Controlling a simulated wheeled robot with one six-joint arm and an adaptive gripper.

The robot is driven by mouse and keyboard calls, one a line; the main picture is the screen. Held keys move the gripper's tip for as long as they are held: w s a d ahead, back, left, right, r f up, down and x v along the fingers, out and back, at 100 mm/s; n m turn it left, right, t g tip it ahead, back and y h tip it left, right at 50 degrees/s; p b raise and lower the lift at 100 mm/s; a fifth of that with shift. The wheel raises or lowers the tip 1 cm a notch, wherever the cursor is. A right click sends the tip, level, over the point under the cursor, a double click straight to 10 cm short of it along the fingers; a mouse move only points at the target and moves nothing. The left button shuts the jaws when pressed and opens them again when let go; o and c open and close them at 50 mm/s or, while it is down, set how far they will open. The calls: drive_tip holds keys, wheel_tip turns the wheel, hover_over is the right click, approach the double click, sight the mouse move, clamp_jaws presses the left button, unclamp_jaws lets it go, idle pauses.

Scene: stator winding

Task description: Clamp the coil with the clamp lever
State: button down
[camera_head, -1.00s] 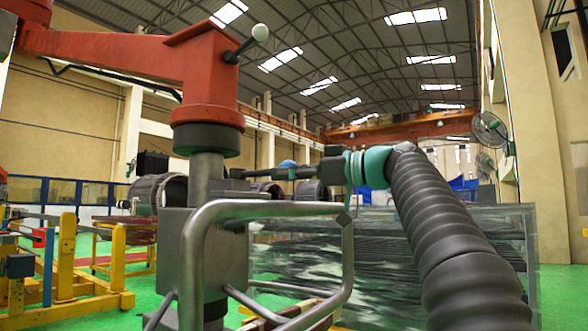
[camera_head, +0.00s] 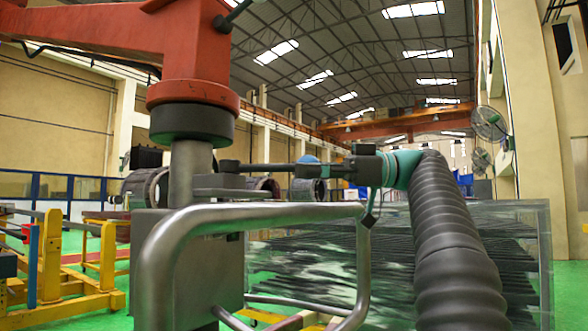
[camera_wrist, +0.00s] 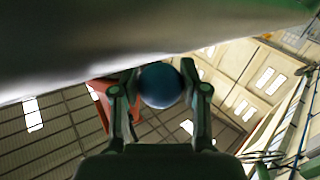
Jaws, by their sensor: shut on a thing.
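My gripper (camera_head: 306,167) is in the middle of the head view, its arm coming in from the right. In the wrist view its two fingers (camera_wrist: 160,92) stand on either side of a blue ball knob (camera_wrist: 160,84), shut on it. The knob also shows in the head view (camera_head: 310,159), partly hidden by the fingers. A dark horizontal rod (camera_head: 265,168), seemingly the clamp lever, runs left from the knob towards the grey post. I cannot make out the coil or whether the clamp touches it.
A red swing arm (camera_head: 190,60) stands on a grey post at left. A bent metal tube frame (camera_head: 250,213) crosses in front, below my gripper. A transparent case (camera_head: 500,208) stands behind my arm. Yellow stands (camera_head: 50,260) are at far left.

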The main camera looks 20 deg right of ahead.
drive_tip(key=shift+w+d, duration=0.1)
drive_tip(key=c, duration=0.6)
unclamp_jaws()
drive_tip(key=shift+d, duration=0.1)
drive_tip(key=v, duration=0.7)
drive_tip(key=shift+d, duration=0.1)
